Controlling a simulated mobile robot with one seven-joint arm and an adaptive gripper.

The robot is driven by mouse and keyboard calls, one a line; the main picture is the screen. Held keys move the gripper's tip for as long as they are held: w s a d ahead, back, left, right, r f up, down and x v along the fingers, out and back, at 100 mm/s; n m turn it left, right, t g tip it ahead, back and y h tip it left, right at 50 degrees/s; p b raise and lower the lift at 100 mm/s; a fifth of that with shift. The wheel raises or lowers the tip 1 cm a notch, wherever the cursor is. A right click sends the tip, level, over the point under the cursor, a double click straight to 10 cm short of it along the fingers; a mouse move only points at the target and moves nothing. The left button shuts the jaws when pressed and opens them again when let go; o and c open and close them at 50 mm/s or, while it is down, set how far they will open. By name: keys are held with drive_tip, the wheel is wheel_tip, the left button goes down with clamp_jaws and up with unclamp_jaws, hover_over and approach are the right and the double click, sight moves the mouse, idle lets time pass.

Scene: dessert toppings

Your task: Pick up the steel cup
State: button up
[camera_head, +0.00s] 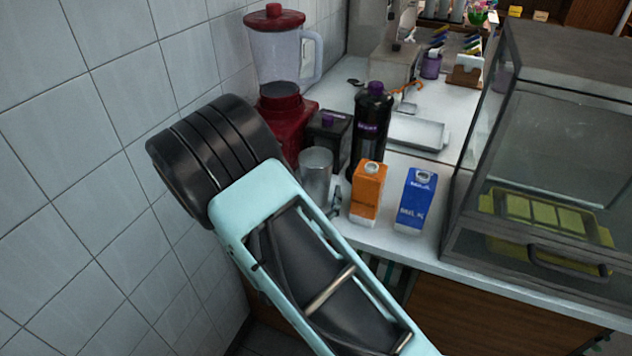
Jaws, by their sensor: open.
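The steel cup (316,168) stands on the white counter in front of the black box and left of the orange carton. It is grey, shiny and looks upright. Its lower part is partly covered by my mint-green arm link, which crosses the view from the bottom. A small greyish piece shows low at the cup's right side; I cannot tell whether it is the cup's handle or part of my gripper.
A glass display case (545,150) bounds the right; tiled wall (90,150) left.

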drive_tip(key=shift+w+d, duration=0.2)
drive_tip(key=shift+w, duration=1.1)
drive_tip(key=c, duration=1.7)
